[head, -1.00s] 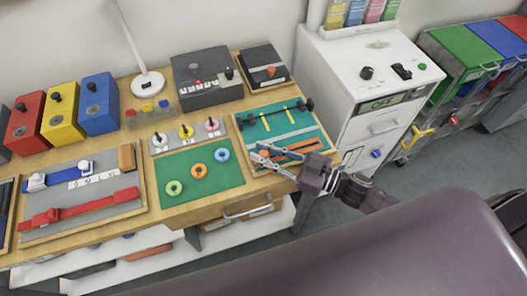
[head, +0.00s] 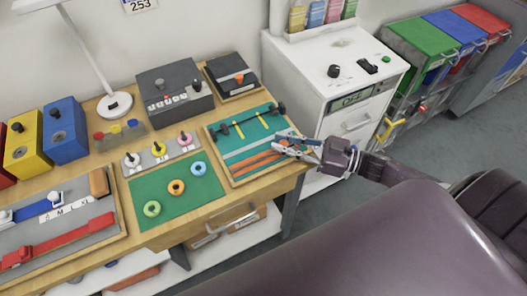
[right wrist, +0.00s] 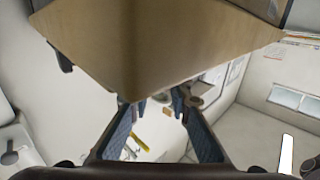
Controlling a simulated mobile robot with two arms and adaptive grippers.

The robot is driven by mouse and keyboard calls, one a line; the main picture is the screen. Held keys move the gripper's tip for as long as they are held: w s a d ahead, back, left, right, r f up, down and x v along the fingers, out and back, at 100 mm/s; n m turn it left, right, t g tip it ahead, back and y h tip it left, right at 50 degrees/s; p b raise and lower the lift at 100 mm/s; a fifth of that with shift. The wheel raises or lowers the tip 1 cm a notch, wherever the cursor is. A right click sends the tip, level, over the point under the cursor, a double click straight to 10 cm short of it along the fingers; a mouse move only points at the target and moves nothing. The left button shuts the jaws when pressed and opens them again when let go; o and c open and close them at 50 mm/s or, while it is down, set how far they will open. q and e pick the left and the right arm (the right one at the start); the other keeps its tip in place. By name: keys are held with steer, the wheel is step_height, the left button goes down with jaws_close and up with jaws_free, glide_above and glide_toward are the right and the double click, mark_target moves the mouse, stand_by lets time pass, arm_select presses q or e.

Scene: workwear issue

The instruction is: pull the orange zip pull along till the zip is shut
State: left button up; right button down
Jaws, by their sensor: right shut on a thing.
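The zip lies on a teal board (head: 222,147) in a wooden frame at the table's right end, its orange strips (head: 250,164) running left to right along the front part. My right gripper (head: 279,144) reaches in from the right, its fingertips at the right end of these strips. It is shut on the zip pull, which the fingers hide. Whether the strips meet all along is too small to tell. In the right wrist view the two blue-grey fingers (right wrist: 160,104) point up below a large tan surface. My left gripper is not in view.
A dark rod with knobs (head: 252,120) and yellow strips lie behind the zip on the same board. A green mat (head: 170,210) with rings is to the left. A white cabinet (head: 300,100) stands close behind and right.

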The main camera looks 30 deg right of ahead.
steer(key=shift+w+d, duration=0.15)
steer(key=shift+d, duration=1.05)
steer(key=c, duration=1.8)
jaws_free()
steer(key=shift+d, duration=0.15)
steer(key=shift+s, duration=0.2)
steer(key=shift+s+d, duration=0.25)
steer(key=shift+d, duration=0.05)
steer(key=v, duration=1.1)
